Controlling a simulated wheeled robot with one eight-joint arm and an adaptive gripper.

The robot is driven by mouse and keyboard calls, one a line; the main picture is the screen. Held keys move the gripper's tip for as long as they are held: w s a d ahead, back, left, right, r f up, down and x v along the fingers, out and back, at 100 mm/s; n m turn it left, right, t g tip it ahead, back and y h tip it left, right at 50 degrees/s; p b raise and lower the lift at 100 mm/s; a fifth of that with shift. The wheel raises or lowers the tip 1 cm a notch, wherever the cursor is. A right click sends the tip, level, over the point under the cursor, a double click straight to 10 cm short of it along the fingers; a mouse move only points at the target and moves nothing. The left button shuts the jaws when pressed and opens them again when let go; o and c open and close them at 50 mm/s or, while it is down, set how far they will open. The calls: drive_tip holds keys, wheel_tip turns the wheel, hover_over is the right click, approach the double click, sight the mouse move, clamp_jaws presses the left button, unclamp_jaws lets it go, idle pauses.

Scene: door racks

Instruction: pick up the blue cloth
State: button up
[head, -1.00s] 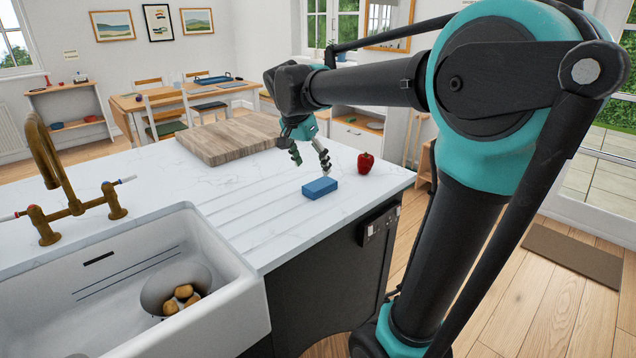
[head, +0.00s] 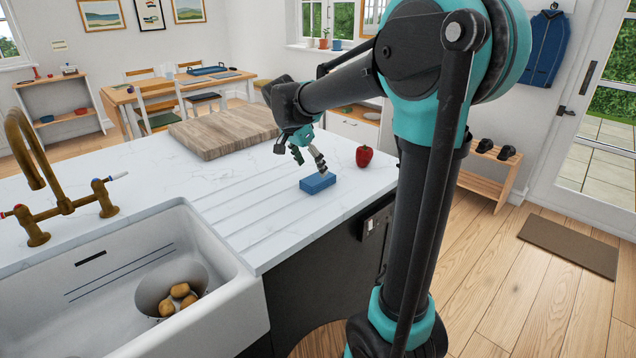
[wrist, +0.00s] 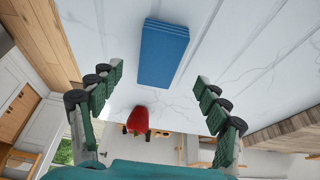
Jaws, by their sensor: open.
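The blue cloth (head: 318,183) lies as a folded, block-like stack on the white counter, near its right front edge. It also shows in the wrist view (wrist: 163,52), at the top centre. My gripper (head: 309,160) is just above and behind the cloth in the head view, pointing down. In the wrist view my gripper (wrist: 157,80) is open, with its two fingers spread wide on either side and nothing between them. The cloth lies beyond the fingertips and apart from them.
A red pepper (head: 364,156) stands on the counter close to the cloth's right. A wooden board (head: 222,133) lies behind to the left. A white sink (head: 226,318) with several potatoes and a brass tap (head: 40,165) are at the left. The ribbed counter left of the cloth is clear.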

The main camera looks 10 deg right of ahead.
sight(317, 177)
drive_tip(key=shift+x, duration=2.85)
drive_tip(key=shift+d, duration=0.15)
drive_tip(key=c, duration=1.2)
drive_tip(key=shift+r, duration=0.1)
wheel_tip(317, 177, up, 20)
drive_tip(key=shift+c, duration=0.2)
